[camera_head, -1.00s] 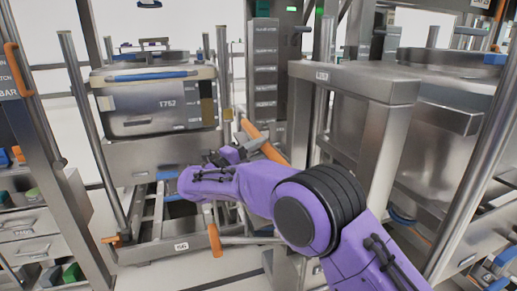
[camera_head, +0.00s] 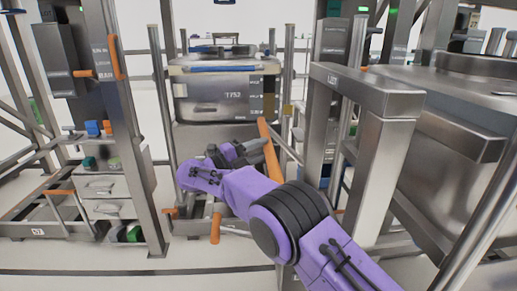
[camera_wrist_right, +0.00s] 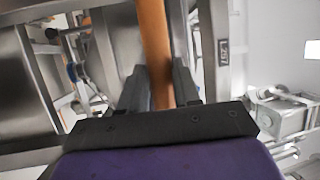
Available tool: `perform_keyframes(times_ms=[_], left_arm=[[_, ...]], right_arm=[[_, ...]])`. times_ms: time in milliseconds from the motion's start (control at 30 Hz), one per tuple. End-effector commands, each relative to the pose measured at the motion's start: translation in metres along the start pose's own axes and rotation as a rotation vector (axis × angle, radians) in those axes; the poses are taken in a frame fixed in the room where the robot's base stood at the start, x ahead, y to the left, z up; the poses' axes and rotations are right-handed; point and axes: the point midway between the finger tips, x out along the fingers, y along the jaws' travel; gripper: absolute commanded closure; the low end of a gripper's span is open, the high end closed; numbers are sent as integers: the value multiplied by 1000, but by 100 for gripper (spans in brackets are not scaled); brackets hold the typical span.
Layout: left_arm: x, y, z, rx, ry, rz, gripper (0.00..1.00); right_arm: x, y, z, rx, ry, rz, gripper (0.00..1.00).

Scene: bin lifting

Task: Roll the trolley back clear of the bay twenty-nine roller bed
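My right gripper (camera_head: 262,152) is at a slanted orange bar (camera_head: 269,145) in the middle of the head view. In the right wrist view the orange bar (camera_wrist_right: 157,50) runs between the two dark fingers (camera_wrist_right: 159,88), which lie close against both sides. A grey bin (camera_head: 205,98) marked 1752, with a blue bar across its front, sits behind my right gripper on a steel body (camera_head: 190,138). I cannot tell which frame the orange bar joins, nor read a bay twenty-nine sign. My left gripper is out of view.
A steel frame (camera_head: 372,87) stands close at right, beside a large steel container (camera_head: 455,165). At left an upright post (camera_head: 128,130) and drawers (camera_head: 103,187) stand near a low frame (camera_head: 35,225). Bare floor (camera_head: 120,270) shows in front.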

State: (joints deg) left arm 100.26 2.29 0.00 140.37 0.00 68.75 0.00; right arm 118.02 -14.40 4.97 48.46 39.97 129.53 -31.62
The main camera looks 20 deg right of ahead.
Motion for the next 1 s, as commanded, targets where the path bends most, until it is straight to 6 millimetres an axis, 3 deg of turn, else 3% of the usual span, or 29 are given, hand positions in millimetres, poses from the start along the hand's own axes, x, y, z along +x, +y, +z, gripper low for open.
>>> perform_keyframes(times_ms=[33,133,567,600,667,1000], left_arm=[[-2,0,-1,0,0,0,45],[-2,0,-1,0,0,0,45],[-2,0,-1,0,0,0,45],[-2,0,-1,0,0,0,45],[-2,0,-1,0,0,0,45],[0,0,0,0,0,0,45]], right_arm=[[11,-12,-1,10,14,-17,100],[14,-11,-3,9,26,-15,100],[14,-10,-2,9,31,-12,100],[13,-10,-2,9,30,-12,58],[12,-10,-2,9,28,-11,43],[-3,-6,1,7,16,-8,43]])
